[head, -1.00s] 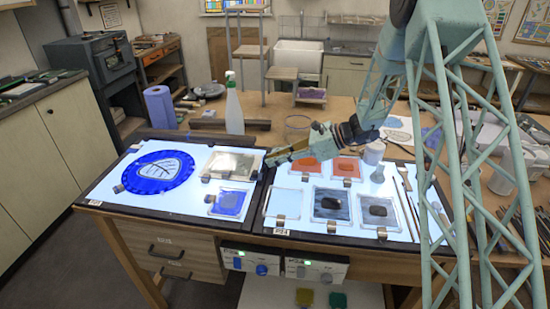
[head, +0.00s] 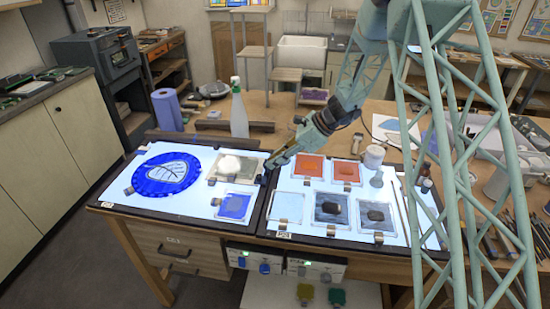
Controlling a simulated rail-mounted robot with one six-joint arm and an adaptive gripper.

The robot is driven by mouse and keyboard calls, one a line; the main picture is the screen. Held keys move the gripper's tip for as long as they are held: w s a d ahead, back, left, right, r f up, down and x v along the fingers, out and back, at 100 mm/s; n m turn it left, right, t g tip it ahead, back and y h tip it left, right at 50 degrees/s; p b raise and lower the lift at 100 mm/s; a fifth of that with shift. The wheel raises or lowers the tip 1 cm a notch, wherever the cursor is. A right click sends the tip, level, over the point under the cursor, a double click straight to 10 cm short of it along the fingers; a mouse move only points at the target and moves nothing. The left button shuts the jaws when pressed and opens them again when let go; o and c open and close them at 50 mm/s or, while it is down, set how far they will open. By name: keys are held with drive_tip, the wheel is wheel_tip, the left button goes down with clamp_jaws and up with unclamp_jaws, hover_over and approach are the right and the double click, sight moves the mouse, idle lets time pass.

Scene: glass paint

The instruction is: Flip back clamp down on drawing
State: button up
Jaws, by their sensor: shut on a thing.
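A round blue glass piece with a pale leaf drawing (head: 170,174) lies on the left lit panel. A small clamp (head: 130,190) sits at its left edge. A pale square plate (head: 218,176) lies to its right, with a bright round patch on it and a small clamp (head: 212,182) at its front edge. My gripper (head: 268,167) points down-left at the panel's right edge, just right of the pale plate. It is shut on a small dark thing (head: 264,180), too small to identify; it may be a clamp. Its fingertips are hard to make out.
A blue square (head: 236,205) lies in front of the pale plate. The right lit panel (head: 300,232) holds orange and dark glass squares with clamps. A spray bottle (head: 239,112) and blue roll (head: 167,110) stand behind. A white jar (head: 374,157) stands at the right.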

sight(265, 162)
drive_tip(key=shift+w+a+r+g+h+p, duration=0.25)
drive_tip(key=shift+h+p, duration=0.4)
drive_tip(key=shift+p, duration=0.95)
drive_tip(key=shift+s+a+h+p, duration=0.15)
drive_tip(key=shift+a+h+p, duration=0.35)
drive_tip(key=shift+p, duration=1.05)
drive_tip(key=shift+w+a+r+g+h+p, duration=0.15)
drive_tip(key=shift+h+p, duration=0.6)
drive_tip(key=shift+p, duration=0.85)
drive_tip(key=shift+a+f+h+p, duration=0.1)
drive_tip(key=shift+a+h+p, duration=0.45)
drive_tip(key=shift+h+p, duration=0.85)
drive_tip(key=shift+a+f+g+h+p, duration=0.1)
drive_tip(key=shift+a+g+h+p, duration=0.2)
drive_tip(key=shift+p, duration=0.2)
drive_tip(key=shift+w+a+f+h, duration=0.15)
drive_tip(key=shift+a+h, duration=0.15)
drive_tip(key=shift+h, duration=0.4)
drive_tip(key=shift+w+a+f+g+h+b, duration=0.1)
drive_tip(key=shift+a+f+g+h+b, duration=0.2)
drive_tip(key=shift+h+b, duration=0.5)
drive_tip(key=shift+a+f+g+h+b, duration=0.1)
drive_tip(key=shift+a+h+b, duration=0.25)
drive_tip(key=shift+h+b, duration=0.45)
drive_tip(key=shift+b, duration=0.5)
drive_tip(key=shift+a+f+h+b, duration=0.1)
drive_tip(key=shift+a+h+b, duration=0.05)
drive_tip(key=shift+h+b, duration=0.3)
